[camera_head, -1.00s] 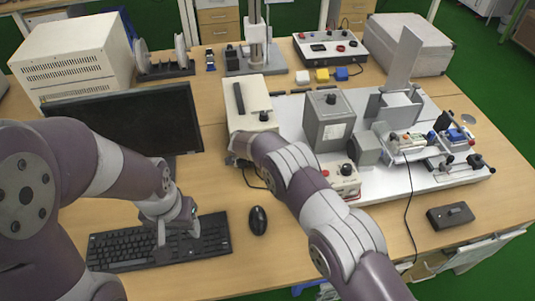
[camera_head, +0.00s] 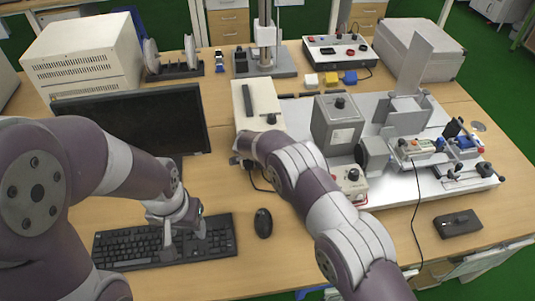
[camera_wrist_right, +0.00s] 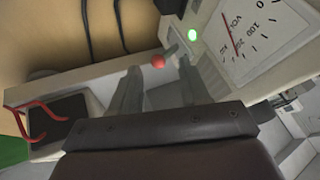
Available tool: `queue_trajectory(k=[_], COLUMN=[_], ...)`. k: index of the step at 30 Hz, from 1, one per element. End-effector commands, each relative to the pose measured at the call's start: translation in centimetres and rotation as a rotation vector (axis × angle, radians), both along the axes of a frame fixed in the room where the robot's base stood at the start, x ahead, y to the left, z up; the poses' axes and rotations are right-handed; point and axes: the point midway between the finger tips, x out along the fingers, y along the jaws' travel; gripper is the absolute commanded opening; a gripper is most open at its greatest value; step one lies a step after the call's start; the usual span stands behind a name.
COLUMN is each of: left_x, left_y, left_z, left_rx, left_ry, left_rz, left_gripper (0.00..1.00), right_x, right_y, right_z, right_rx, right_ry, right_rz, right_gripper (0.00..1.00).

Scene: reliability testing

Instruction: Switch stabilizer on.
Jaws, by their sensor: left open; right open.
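The stabilizer appears to be the cream box (camera_head: 270,98) with a black handle on top, mid-table in the head view. In the right wrist view its panel has a volt meter (camera_wrist_right: 262,35), a lit green lamp (camera_wrist_right: 194,35) and a small lever (camera_wrist_right: 170,50). A red round tip (camera_wrist_right: 158,62) shows close to the lever. My right gripper (camera_wrist_right: 160,88) is open, its fingers pointing at the panel near the red tip; contact cannot be told. In the head view it is mostly hidden by my arm. My left gripper (camera_head: 186,236) is open above the keyboard.
The keyboard (camera_head: 125,248), mouse (camera_head: 263,223) and monitor (camera_head: 130,115) are at left. A white plate with a grey box (camera_head: 337,125) stands right of the stabilizer. A small red-knobbed box (camera_head: 350,186) is beside my right arm. Black cables (camera_wrist_right: 105,25) lie near my right gripper.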

Motion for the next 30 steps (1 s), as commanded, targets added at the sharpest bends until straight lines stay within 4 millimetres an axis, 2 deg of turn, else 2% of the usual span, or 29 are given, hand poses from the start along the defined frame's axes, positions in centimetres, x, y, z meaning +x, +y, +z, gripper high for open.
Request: queue_trajectory(k=[6,12,16,30], left_x=[0.0,0.0,0.0,0.0], left_y=[0.0,0.0,0.0,0.0], left_z=[-0.8,-1.0,-1.1,-1.0], left_rx=[0.0,0.0,0.0,0.0], left_ry=[0.0,0.0,0.0,0.0], left_rz=[0.0,0.0,0.0,0.0], left_gripper=[0.56,0.56,0.56,0.56], right_x=[-2.9,-4.9,-5.3,-5.4], right_y=[1.9,3.1,3.4,3.4], right_z=[4.5,7.6,8.4,8.4], right_rx=[0.001,0.0,0.0,0.001], right_ry=[-0.001,0.001,0.002,0.0], right_rz=[0.002,0.001,0.001,-0.004], right_gripper=[0.46,0.46,0.46,0.46])
